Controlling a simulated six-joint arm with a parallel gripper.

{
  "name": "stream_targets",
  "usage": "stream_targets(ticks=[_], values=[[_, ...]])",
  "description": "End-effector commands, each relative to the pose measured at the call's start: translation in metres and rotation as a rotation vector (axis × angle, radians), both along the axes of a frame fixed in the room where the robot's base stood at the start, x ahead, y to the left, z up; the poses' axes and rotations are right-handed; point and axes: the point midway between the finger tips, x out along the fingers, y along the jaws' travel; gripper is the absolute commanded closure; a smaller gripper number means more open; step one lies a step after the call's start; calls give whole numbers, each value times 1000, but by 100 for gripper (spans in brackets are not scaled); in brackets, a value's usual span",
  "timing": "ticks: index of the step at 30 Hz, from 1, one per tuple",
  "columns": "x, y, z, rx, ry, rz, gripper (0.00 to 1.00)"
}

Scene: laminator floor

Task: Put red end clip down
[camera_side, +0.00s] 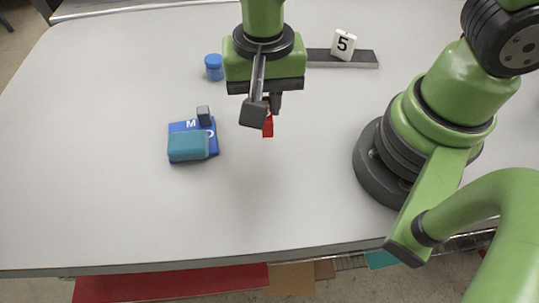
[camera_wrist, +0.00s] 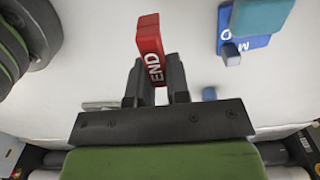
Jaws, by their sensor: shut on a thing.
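The red end clip (camera_wrist: 151,45) carries the white word END and stands out between my gripper's fingers in the wrist view. In the side view a small red part of the clip (camera_side: 268,128) shows below the fingers; the rest is hidden behind them. My gripper (camera_wrist: 157,82) is shut on the clip. In the side view my gripper (camera_side: 265,108) hangs over the middle of the white table, with the clip apparently above the surface, though the exact gap cannot be told.
Left of my gripper lies a blue lettered piece (camera_side: 180,127) with a teal block (camera_side: 188,146) and a small grey block (camera_side: 204,116) on or against it. A blue cap-like cylinder (camera_side: 214,67) stands behind. A dark strip (camera_side: 364,58) holds a white "5" tile (camera_side: 343,45). The front table (camera_side: 120,220) is clear.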

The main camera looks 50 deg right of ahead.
Motion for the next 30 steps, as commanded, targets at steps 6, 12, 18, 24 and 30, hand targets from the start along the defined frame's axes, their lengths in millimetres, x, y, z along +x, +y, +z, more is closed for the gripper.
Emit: stream_targets(ticks=[6,12,18,24,30], values=[[-6,-4,-29,-4,8,1,100],[-4,-4,-57,-2,5,0,100],[-5,-4,-76,-4,5,0,100],[-4,-3,-98,-1,3,2,100],[-4,-3,-100,-1,1,0,100]])
